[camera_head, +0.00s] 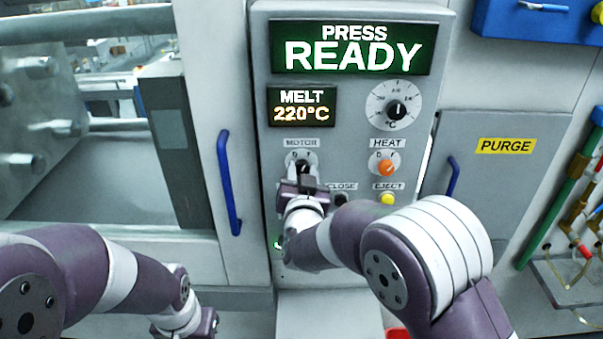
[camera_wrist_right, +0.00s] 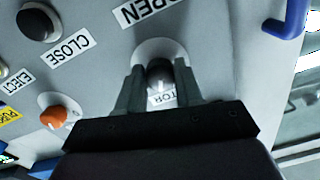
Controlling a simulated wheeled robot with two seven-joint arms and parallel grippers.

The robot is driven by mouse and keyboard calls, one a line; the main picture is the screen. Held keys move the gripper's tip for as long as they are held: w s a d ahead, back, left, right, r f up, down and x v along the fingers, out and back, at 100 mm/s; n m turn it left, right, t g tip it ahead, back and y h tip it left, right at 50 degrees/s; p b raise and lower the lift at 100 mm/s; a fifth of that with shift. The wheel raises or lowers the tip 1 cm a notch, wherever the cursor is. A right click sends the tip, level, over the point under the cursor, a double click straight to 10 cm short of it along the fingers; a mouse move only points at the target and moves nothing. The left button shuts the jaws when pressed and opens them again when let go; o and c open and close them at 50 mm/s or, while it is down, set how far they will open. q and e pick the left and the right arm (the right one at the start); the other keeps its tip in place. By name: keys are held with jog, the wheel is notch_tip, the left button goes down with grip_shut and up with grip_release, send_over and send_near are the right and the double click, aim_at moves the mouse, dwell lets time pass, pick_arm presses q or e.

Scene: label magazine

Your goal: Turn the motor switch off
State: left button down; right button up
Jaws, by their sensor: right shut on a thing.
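The motor switch (camera_head: 302,158) is a dark knob on a pale round plate, under the MOTOR label on the grey control panel (camera_head: 350,115). My right gripper (camera_head: 302,176) is at the switch, partly covering it in the head view. In the right wrist view, the dark switch knob (camera_wrist_right: 160,73) sits between the two fingers of my right gripper (camera_wrist_right: 160,88), which is shut on it. The end of the MOTOR label shows behind it. I cannot read the knob's pointer position. My left gripper (camera_head: 205,323) is low in the head view, away from the panel, its jaws unclear.
An orange heat knob (camera_head: 387,164), a yellow eject button (camera_head: 387,199) and a dark close button (camera_head: 341,199) sit close by. The display reads PRESS READY (camera_head: 352,48). Blue handles (camera_head: 228,184) stand out on either side of the panel.

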jog(key=n+p, duration=0.1)
jog(key=n, duration=0.4)
jog(key=shift+r+n, duration=0.15)
jog(key=shift+n, duration=0.15)
jog(key=n+p, duration=0.2)
jog(key=n, duration=0.3)
jog(key=shift+d+n+p, duration=0.1)
jog(key=shift+n+p, duration=0.2)
jog(key=shift+p, duration=0.05)
jog(key=shift+n, duration=0.3)
jog(key=o, duration=1)
jog(key=shift+o, duration=0.2)
